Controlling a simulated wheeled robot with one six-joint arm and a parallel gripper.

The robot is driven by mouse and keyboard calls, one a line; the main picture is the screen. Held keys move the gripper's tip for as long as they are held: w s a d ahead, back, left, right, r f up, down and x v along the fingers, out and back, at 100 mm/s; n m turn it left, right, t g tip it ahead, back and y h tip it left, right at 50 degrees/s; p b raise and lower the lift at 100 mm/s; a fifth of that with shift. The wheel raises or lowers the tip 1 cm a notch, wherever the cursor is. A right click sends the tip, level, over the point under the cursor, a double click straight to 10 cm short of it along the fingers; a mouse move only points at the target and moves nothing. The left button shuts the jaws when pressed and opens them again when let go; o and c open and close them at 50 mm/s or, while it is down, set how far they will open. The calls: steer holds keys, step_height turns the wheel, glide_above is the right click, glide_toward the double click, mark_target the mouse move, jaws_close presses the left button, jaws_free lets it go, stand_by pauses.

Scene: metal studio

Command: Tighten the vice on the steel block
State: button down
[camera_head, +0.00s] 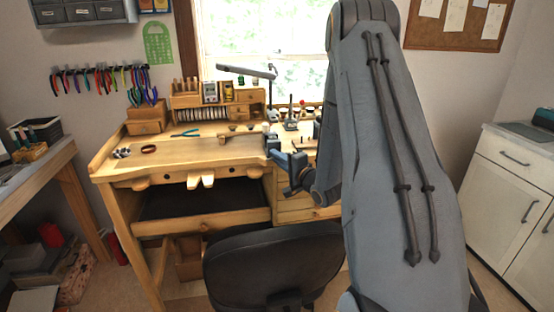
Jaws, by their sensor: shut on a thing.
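My gripper (273,146) reaches the front edge of the wooden workbench (225,155), right of its middle. It is shut on a small part at the bench edge, which looks like the vice's handle; my fingers and wrist cover most of it. A small blue-grey body that looks like the vice (271,137) shows just above my fingers. A small pale thing is at its top, but I cannot tell whether this is the steel block. The jaws and any gap between them are too small to make out.
A black chair (262,268) stands in front of the bench. A lamp (247,72), small wooden drawers (248,97) and blue-handled pliers (186,133) are on the bench. A white cabinet (510,190) stands at right. The left part of the benchtop is mostly clear.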

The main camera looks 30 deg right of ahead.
steer(key=shift+f+m+t, duration=0.1)
steer(key=shift+m+t, duration=0.2)
steer(key=shift+m, duration=0.7)
steer(key=c, duration=1.8)
jaws_free()
steer(key=shift+s, duration=0.1)
steer(key=shift+s+d+f+b, duration=0.15)
steer(key=shift+s+b, duration=0.25)
steer(key=shift+s, duration=0.9)
steer(key=shift+s+d+r+b, duration=0.15)
steer(key=shift+s+b, duration=0.2)
steer(key=shift+s, duration=0.9)
steer(key=shift+s+d+f+b, duration=0.15)
steer(key=shift+s+b, duration=0.25)
steer(key=shift+s, duration=0.9)
